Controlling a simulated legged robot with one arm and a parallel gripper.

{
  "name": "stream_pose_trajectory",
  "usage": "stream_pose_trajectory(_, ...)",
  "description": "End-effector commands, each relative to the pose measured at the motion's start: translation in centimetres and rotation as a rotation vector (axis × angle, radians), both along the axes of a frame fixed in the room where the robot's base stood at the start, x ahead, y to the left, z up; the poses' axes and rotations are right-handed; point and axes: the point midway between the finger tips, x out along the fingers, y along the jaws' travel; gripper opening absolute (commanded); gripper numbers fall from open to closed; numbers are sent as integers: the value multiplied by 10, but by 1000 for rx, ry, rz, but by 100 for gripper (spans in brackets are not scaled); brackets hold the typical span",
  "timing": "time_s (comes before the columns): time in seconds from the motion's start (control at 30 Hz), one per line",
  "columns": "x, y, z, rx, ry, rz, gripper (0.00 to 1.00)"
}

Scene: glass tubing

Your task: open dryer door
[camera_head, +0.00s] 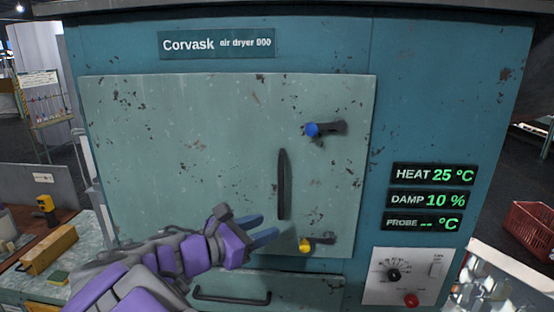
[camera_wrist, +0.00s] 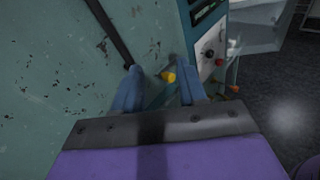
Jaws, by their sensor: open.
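The dryer door (camera_head: 190,150) is a pale green, scuffed panel on the teal dryer (camera_head: 450,80), and it looks shut. A dark vertical handle (camera_head: 282,185) is on its right half. A latch with a blue knob (camera_head: 312,130) is at the upper right and one with a yellow knob (camera_head: 305,246) at the lower right. My gripper (camera_head: 262,228) is open and empty, left of the yellow knob and below the handle. In the wrist view the yellow knob (camera_wrist: 169,77) shows beyond and between my open fingers (camera_wrist: 158,92). I cannot tell whether they touch the door.
Displays (camera_head: 432,199) read heat 25 °C and damp 10 %. A dial panel (camera_head: 405,277) with a red button is below them. A lower drawer handle (camera_head: 232,296) is under the door. A bench (camera_head: 25,280) stands left and a red crate (camera_head: 530,225) right.

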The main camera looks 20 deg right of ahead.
Motion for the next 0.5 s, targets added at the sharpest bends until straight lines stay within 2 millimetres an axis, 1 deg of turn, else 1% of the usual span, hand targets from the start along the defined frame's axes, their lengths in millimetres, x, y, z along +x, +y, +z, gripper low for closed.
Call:
stream_pose_trajectory(0.03,14,18,20,-65,24,51,41)
stream_pose_trajectory(0.1,28,36,36,-140,45,102,41)
stream_pose_trajectory(0.2,39,50,47,-198,64,140,41)
stream_pose_trajectory(0.27,42,51,50,-213,69,149,41)
stream_pose_trajectory(0.33,45,46,50,-217,71,149,41)
stream_pose_trajectory(0.5,55,23,49,-216,71,144,41)
